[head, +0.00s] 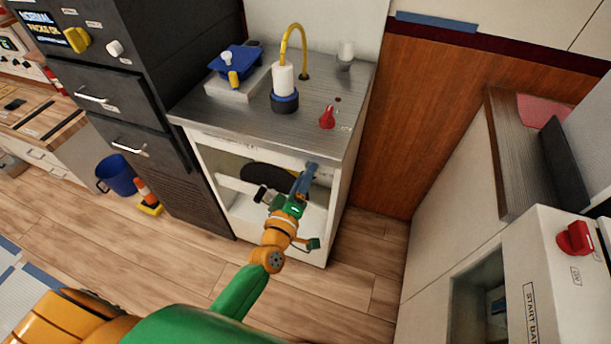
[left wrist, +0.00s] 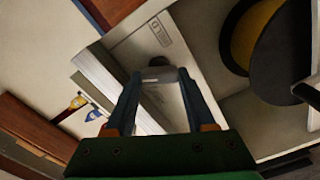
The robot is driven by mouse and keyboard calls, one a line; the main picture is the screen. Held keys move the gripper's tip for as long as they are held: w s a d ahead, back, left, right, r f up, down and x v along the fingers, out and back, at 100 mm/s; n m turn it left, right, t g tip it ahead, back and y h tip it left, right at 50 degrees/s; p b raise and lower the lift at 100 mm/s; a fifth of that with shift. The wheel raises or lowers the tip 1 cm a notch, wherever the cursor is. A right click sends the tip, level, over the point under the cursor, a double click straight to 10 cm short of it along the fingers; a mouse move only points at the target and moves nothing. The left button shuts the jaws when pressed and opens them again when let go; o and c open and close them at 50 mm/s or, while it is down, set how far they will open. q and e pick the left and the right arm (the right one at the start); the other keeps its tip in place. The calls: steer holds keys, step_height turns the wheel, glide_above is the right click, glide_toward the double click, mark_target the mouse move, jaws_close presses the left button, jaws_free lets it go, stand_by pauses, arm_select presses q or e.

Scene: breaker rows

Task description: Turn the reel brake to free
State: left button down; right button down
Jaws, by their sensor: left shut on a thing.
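My left gripper (head: 306,176) reaches to the open front of the white cabinet (head: 341,190) under the metal counter. In the left wrist view its two blue fingers (left wrist: 160,76) are shut on a small grey handle-like part (left wrist: 158,73) in front of a pale panel with a printed label. I cannot tell if this part is the reel brake. A dark round reel (head: 262,176) sits inside the cabinet; its black and yellow disc (left wrist: 262,40) shows in the left wrist view. A red pointer knob (head: 327,117) stands on the counter, clear of the gripper. My right gripper is out of view.
On the metal counter (head: 225,118) stand a blue box-like fixture (head: 236,62), a white cylinder in a blue base (head: 285,88) and a yellow curved pipe (head: 296,32). A blue bucket (head: 116,176) and an orange cone (head: 146,192) stand on the floor at left.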

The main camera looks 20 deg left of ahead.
arm_select(q)
steer(key=n, duration=0.3)
steer(key=n+b, duration=0.1)
steer(key=n, duration=0.1)
steer(key=shift+f, duration=0.25)
steer(key=shift+n, duration=0.4)
steer(key=shift+c, duration=1.2)
jaws_free()
steer(key=shift+r, duration=0.1)
